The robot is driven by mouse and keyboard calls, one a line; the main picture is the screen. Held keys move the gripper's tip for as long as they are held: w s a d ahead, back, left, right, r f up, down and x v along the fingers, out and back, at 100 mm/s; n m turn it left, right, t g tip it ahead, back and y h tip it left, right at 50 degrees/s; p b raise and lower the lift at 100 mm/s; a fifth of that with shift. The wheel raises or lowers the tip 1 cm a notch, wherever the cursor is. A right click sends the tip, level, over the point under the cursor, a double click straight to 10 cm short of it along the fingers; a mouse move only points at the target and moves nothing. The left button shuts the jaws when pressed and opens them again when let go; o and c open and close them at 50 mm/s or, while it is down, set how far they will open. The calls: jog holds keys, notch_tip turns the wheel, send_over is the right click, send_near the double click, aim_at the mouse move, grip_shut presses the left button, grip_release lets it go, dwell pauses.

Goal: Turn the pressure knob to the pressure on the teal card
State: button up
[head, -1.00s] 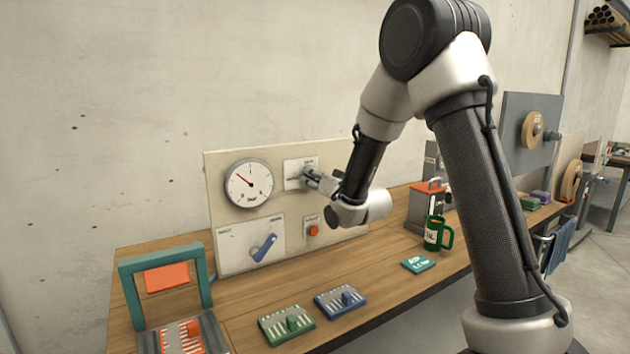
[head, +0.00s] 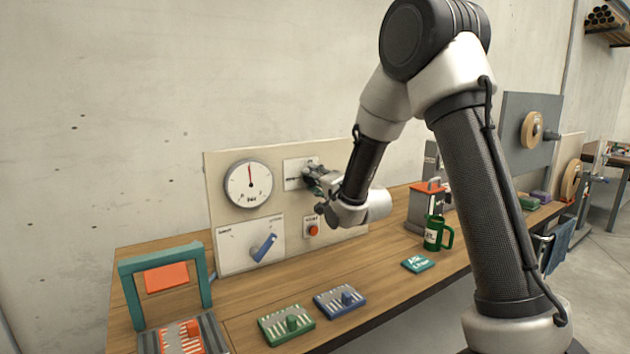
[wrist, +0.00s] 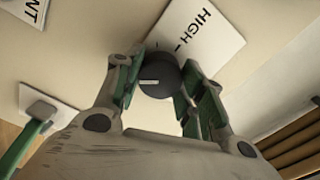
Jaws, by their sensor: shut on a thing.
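The dark round pressure knob (wrist: 160,76) sits on a white label plate (wrist: 204,42) with the word HIGH on it. My gripper (wrist: 158,92) is shut on the knob, one finger on each side, in the wrist view; my gripper (head: 310,177) also shows at the panel in the head view. The round gauge (head: 249,184) has a red needle pointing about straight up. The teal card (head: 418,263) lies flat on the bench; its writing is too small to read surely.
Below the gauge is a blue lever (head: 265,247), with a red button (head: 313,230) to its right. A green mug (head: 436,234) stands behind the teal card. Green (head: 287,325) and blue (head: 341,301) slotted blocks lie at the front.

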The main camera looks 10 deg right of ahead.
jog(key=shift+m, duration=0.4)
jog(key=o, duration=1)
jog(key=v, duration=0.7)
jog(key=shift+s, duration=0.25)
jog(key=shift+d, duration=0.1)
